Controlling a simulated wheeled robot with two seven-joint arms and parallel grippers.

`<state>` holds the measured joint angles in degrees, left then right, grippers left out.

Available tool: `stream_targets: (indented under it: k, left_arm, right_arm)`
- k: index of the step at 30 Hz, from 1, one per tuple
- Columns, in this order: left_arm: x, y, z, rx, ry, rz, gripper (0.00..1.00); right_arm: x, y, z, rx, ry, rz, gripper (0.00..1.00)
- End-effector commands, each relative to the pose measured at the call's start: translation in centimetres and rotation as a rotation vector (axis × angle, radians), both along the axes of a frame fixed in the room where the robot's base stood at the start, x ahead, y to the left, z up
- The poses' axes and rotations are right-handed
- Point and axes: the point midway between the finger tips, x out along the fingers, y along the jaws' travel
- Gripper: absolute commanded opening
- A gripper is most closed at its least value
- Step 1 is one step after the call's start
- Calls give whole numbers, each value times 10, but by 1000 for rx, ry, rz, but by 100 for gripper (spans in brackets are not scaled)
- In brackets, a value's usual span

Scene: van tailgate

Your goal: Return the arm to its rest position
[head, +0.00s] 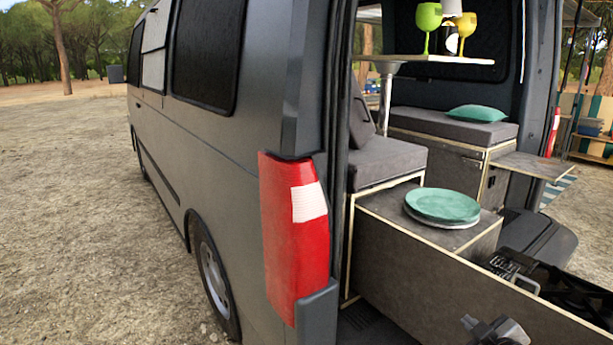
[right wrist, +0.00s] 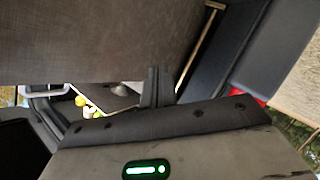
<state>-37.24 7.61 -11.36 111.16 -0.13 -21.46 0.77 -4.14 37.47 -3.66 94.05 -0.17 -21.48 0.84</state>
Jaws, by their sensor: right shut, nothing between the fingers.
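My right gripper (head: 488,328) is at the bottom edge of the head view, in front of the dark panel of the pulled-out unit (head: 420,290). Only its front part shows there; the rest of the arm is cut off by the frame. In the right wrist view its dark fingers (right wrist: 158,86) are together with nothing between them. The dark panel (right wrist: 90,40) fills the top of that view, close to the fingers. My left gripper is not in view.
The van's red tail light (head: 293,230) and body stand to the left. Teal plates (head: 442,205) lie on the unit's top. Coloured goblets (head: 428,22) stand on a white table (head: 440,60) inside. Black items (head: 570,290) lie behind the panel. Open ground lies at far left.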

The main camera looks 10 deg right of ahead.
Motion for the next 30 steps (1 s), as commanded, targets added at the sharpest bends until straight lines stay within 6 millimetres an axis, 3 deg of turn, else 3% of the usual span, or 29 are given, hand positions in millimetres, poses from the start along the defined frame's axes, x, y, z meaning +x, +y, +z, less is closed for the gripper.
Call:
stream_targets:
  k: [1,6,10,15,19,25,26,30]
  left_arm:
    - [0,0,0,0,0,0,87]
    - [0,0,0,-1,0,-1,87]
    - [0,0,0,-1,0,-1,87]
    - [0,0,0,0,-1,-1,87]
    - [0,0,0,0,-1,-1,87]
    - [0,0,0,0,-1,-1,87]
    - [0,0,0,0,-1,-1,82]
    - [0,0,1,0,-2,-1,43]
  right_arm:
    - [-19,27,-27,54,41,20,0]
    - [-88,116,-94,241,159,65,0]
    - [-146,180,-122,392,241,69,0]
    - [-201,237,-132,545,308,46,0]
    - [-220,255,-131,600,329,31,0]
    - [-222,258,-131,608,332,29,0]
    - [-222,258,-131,608,332,29,0]
    - [-222,258,-131,607,333,30,0]
